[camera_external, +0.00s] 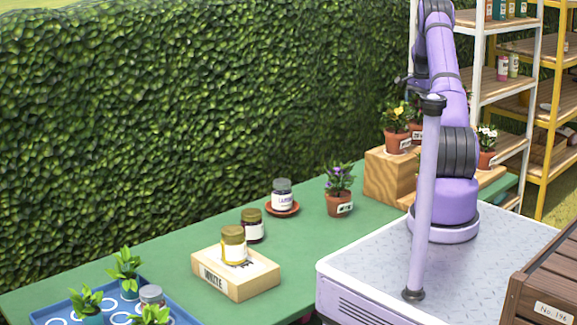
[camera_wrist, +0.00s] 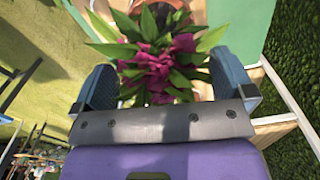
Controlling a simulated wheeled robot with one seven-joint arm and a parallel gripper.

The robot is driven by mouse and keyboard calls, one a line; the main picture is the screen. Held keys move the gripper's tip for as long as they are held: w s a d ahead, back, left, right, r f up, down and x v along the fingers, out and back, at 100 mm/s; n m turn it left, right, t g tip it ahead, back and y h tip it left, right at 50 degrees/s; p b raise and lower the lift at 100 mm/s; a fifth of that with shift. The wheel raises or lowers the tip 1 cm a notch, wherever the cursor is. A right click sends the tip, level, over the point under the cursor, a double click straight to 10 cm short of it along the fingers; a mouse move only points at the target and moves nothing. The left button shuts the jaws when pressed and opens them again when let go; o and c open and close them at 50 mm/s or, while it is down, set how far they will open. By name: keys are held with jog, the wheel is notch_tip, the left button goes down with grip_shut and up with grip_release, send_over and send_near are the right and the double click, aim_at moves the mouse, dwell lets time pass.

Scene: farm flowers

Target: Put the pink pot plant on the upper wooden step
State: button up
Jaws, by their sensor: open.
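The pink pot plant (camera_wrist: 152,68) fills the space between the two fingers of my gripper (camera_wrist: 165,82) in the wrist view. Its pink blooms and long green leaves face the camera, and part of its terracotta pot shows at the top edge. My gripper is open, with a finger on each side of the plant. I cannot tell whether the fingers touch its leaves. In the external view I cannot make out the pink plant; my arm covers that area. The wooden step (camera_external: 386,181) stands at the back right of the green table, with a yellow-flowered pot plant (camera_external: 396,126) on its upper level.
A white-flowered pot plant (camera_external: 487,147) stands right of my arm. A purple-flowered pot plant (camera_external: 339,190) stands left of the step. Jars (camera_external: 282,196), a wooden tray (camera_external: 255,284) and a blue tray (camera_external: 55,312) occupy the table. A hedge (camera_external: 180,110) runs behind; shelves (camera_external: 480,60) stand right.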

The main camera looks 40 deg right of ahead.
jog(key=shift+r, duration=0.9)
jog(key=w+a+r+n+t, duration=0.15)
jog(key=a+r+n, duration=0.45)
jog(key=a+r, duration=1.45)
jog(key=s+a+r+n+t+h, duration=0.1)
jog(key=s+a+r+n, duration=0.2)
jog(key=a, duration=0.6)
jog(key=s+a+r+n, duration=0.2)
jog(key=s+a+r, duration=0.15)
jog(key=a, duration=0.65)
jog(key=s+a+f+n+t, duration=0.1)
jog(key=s+a+n, duration=0.3)
jog(key=s+a, duration=0.5)
jog(key=s+a+f+n+t+y, duration=0.1)
jog(key=s+a+n, duration=0.3)
jog(key=s+a, duration=0.4)
jog(key=shift+s+a+f+n+t, duration=0.4)
jog(key=shift+s+f, duration=0.25)
jog(key=shift+s, duration=2.6)
jog(key=shift+d, duration=0.1)
